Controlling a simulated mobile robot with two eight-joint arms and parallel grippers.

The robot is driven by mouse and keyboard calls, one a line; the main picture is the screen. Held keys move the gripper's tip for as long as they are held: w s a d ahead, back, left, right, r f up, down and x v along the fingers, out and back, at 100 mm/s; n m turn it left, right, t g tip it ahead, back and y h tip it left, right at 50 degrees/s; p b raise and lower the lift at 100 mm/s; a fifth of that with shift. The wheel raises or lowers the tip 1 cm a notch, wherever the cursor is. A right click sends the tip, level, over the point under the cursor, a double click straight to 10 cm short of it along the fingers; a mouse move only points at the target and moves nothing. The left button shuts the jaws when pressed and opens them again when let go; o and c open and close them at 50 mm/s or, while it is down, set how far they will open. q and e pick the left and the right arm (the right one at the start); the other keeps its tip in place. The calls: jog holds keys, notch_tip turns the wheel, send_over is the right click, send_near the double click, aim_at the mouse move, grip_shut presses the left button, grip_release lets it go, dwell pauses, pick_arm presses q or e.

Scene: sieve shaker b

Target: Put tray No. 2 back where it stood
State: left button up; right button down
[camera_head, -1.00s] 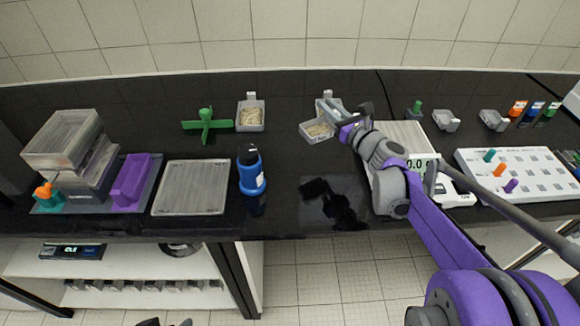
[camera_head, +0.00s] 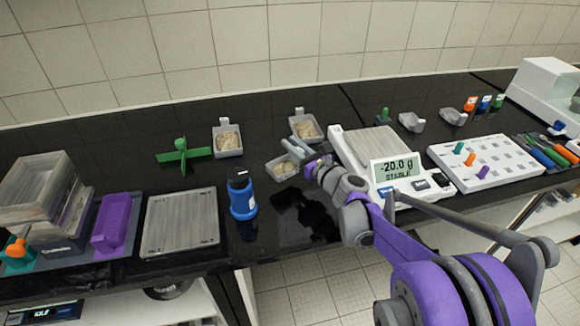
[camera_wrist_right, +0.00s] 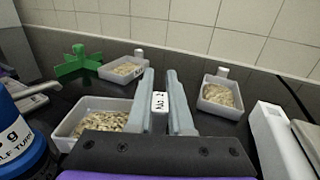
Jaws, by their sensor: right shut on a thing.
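Tray No. 2 (camera_head: 281,168) is a small light-grey tray with pale grains inside. My right gripper (camera_head: 305,157) is shut on its white "No. 2" tab (camera_wrist_right: 159,103). In the right wrist view the tray (camera_wrist_right: 68,132) sits left of the fingers, partly hidden by the gripper. It is low over the black bench, in front of two similar trays; I cannot tell whether it touches the bench. Those trays, one at the back left (camera_head: 228,152) and one at the back right (camera_head: 318,136), also hold grains. My left gripper is not in view.
The balance (camera_head: 345,150) on the right reads -20.0 g, its pan empty. A blue bottle (camera_head: 242,197) and a flat grey plate (camera_head: 181,222) stand to the left. A green cross-shaped piece (camera_head: 183,156) is behind them.

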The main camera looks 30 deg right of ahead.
aim_at(294, 160)
jog(key=shift+f+b, duration=0.4)
jog(key=shift+f, duration=2.25)
jog(key=shift+f, duration=0.2)
jog(key=c, duration=0.8)
grip_release()
jog(key=shift+r, duration=0.1)
jog(key=shift+r, duration=0.1)
jog(key=shift+s, duration=0.25)
jog(key=s, duration=0.3)
jog(key=s+d, duration=0.1)
jog(key=s, duration=0.7)
jog(key=shift+s+d, duration=0.2)
jog(key=shift+d, duration=0.2)
